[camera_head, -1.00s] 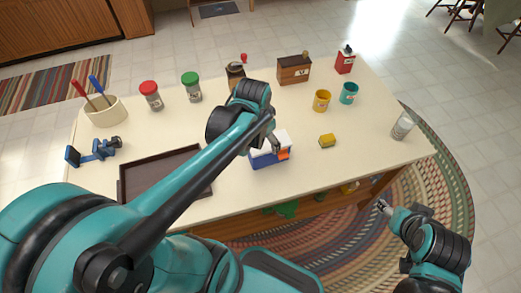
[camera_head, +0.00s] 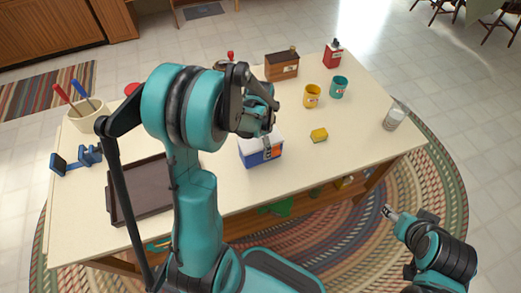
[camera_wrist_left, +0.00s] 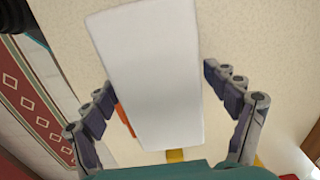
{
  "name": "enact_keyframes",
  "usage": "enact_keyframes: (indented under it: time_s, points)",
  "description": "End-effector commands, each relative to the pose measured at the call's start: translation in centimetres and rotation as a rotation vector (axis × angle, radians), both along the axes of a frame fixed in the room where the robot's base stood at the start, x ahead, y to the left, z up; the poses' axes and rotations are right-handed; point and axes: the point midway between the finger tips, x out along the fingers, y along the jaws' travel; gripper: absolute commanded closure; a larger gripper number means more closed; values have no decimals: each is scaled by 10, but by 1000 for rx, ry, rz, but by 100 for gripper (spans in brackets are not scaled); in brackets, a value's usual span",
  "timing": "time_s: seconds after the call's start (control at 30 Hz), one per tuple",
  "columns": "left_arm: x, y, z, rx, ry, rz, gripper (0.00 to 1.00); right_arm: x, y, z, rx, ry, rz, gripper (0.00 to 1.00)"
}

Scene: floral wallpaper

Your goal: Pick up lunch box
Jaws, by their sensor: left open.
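The lunch box (camera_head: 260,155) is a small blue box with a white lid and an orange latch. It stands on the table near the front edge. My left gripper (camera_head: 267,143) is over it, partly hiding the lid. In the left wrist view the white lid (camera_wrist_left: 150,75) lies between the two spread fingers of the left gripper (camera_wrist_left: 158,78), with a visible gap on the right. I cannot tell whether the left finger touches it. My right gripper (camera_head: 388,212) is off the table's front right, apart from everything; its jaws are too small to read.
A brown tray (camera_head: 112,205) lies left of the lunch box. Yellow (camera_head: 312,96) and teal (camera_head: 338,87) mugs, a wooden box (camera_head: 282,66) and a can (camera_head: 395,117) stand farther off. The table's right front is clear.

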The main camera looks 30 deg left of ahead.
Motion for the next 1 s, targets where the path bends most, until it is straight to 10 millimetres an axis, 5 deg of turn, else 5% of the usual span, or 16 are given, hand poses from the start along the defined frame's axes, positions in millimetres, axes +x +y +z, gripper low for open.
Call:
enact_keyframes:
  time_s: [0.13, 0.37, 0.6, 1.0]
  points:
    - [0, 0, -25, 0, 0, 0, 14, 0, 0, -13, 0, 0, 0, 44]
    - [0, 0, -25, 0, 0, 0, 14, 0, 0, -12, 0, 0, 0, 44]
    - [0, 0, -25, 0, 0, 1, 72, 0, 0, -12, 0, 0, 0, 44]
    - [0, 0, -18, 0, 0, 1, 72, 0, 0, -8, 0, 0, 0, 44]
